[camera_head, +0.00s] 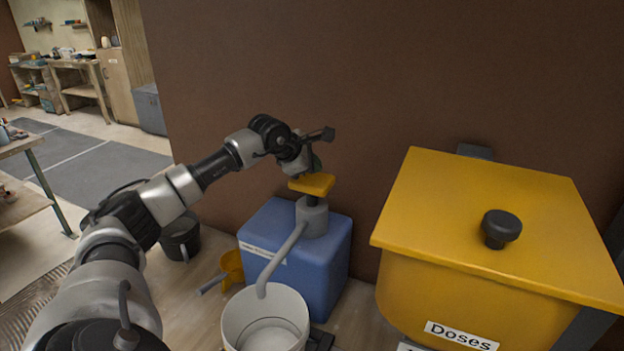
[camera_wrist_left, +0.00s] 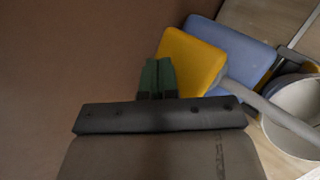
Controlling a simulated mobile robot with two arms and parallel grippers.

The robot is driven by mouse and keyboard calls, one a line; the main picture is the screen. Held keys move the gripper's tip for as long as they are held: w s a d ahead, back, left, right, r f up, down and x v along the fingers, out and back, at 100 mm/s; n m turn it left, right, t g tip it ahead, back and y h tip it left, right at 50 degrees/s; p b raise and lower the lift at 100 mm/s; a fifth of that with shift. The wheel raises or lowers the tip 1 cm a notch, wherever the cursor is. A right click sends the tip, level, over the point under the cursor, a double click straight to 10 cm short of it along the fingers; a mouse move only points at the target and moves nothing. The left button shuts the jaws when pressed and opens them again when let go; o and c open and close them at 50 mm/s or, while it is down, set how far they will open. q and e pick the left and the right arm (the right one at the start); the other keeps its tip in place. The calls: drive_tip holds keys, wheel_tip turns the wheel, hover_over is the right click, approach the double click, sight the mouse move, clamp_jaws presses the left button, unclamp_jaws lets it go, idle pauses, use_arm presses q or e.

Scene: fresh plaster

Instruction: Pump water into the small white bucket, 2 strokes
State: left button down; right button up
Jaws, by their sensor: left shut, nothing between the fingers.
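A blue water container (camera_head: 318,262) stands on the floor-level surface against the brown wall. On its top is a grey pump with a yellow press pad (camera_head: 312,184) and a grey spout (camera_head: 283,258) that slopes down to the left. The small white bucket (camera_head: 238,325) stands in front, with the spout's end over it. My left gripper (camera_head: 316,163) is shut and empty, just above the pad in the head view. In the left wrist view its green fingertips (camera_wrist_left: 157,76) are together beside the yellow pad (camera_wrist_left: 190,62); contact is unclear. The right gripper is not in view.
A large yellow bin (camera_head: 470,290) with a black-knobbed lid stands close on the right, labelled "Doses". A yellow scoop (camera_head: 232,266) and a dark bucket (camera_head: 181,238) are left of the container. The brown wall is close behind.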

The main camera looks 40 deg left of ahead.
sight(308, 182)
use_arm(q)
drive_tip(key=shift+f, duration=0.3)
drive_tip(key=shift+s+f+b, duration=0.1)
drive_tip(key=shift+f+b, duration=1.9)
drive_tip(key=shift+f, duration=0.55)
idle(1.7)
drive_tip(key=shift+r, duration=0.1)
drive_tip(key=shift+r+p, duration=2.05)
drive_tip(key=shift+r, duration=0.75)
drive_tip(key=shift+r, duration=0.1)
drive_tip(key=shift+r+p, duration=1.8)
drive_tip(key=shift+r, duration=0.65)
